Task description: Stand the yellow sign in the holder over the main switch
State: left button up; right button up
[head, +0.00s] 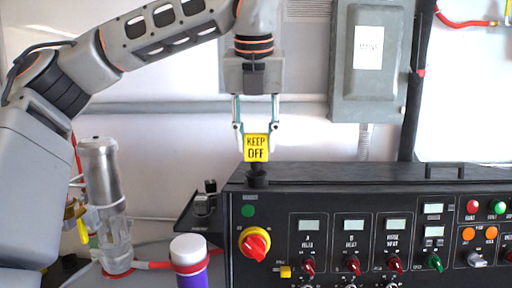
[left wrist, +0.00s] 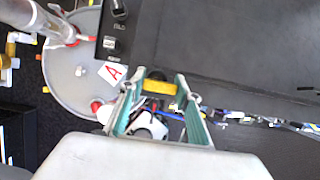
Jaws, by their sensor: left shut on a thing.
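The yellow sign (head: 256,148) reads KEEP OFF and is held upright between the fingertips of my left gripper (head: 256,132), which is shut on it. It also shows as a yellow bar in the left wrist view (left wrist: 159,87), between the fingers. Directly below the sign is a small black holder (head: 257,178) on the top left edge of the black console. I cannot tell whether the sign's foot is inside the holder or just above it. The main switch (head: 254,244), a red knob on a yellow round plate, is on the console front below. My right gripper is not in view.
The black console (head: 390,185) fills the lower right, with dials, displays and buttons. A clear and metal cylinder (head: 104,200) stands at left. A white-capped purple bottle (head: 190,262) stands in front. A grey box (head: 370,95) hangs on the back wall.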

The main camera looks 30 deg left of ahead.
pick_arm(q)
notch_tip(320, 180, down, 2)
jog(key=shift+w+a+f, duration=0.1)
jog(key=o, duration=1.1)
jog(key=v, duration=1.2)
